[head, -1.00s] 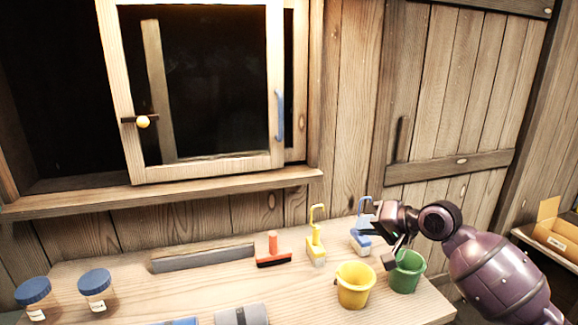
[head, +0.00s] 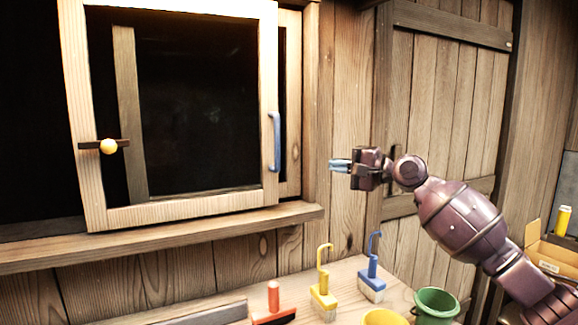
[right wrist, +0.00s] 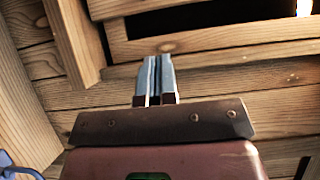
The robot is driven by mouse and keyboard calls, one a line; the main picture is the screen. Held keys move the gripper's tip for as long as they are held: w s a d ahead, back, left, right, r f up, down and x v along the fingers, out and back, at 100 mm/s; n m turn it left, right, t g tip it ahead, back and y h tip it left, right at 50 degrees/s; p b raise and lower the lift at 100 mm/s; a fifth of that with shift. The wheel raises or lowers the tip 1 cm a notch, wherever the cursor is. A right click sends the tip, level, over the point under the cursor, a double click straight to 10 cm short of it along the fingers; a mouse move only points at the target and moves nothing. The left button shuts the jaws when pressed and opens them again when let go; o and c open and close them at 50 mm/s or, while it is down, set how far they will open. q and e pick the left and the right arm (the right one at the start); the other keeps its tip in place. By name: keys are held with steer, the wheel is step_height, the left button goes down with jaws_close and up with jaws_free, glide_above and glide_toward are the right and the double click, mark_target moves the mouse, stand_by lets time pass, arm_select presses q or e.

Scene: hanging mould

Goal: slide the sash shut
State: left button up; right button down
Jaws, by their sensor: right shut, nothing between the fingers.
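The wooden sash (head: 238,204) with its dark pane stands in the window frame in the head view. A blue bar handle (head: 275,142) is on its right stile, and a round yellow knob (head: 108,146) on a dark latch bar is on its left stile. The opening left of the sash is dark. My right gripper (head: 334,165) is shut and empty, to the right of the blue handle and apart from it, pointing left. Its closed fingers also show in the right wrist view (right wrist: 157,75), with wooden boards beyond. My left gripper is not in view.
A wooden sill (head: 180,233) runs below the sash. A cardboard box (head: 545,256) stands far right.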

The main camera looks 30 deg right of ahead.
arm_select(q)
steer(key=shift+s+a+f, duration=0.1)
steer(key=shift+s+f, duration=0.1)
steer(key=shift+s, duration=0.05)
arm_select(e)
steer(key=w+a, duration=0.8)
steer(key=shift+w+f, duration=0.15)
steer(key=shift+a, duration=0.15)
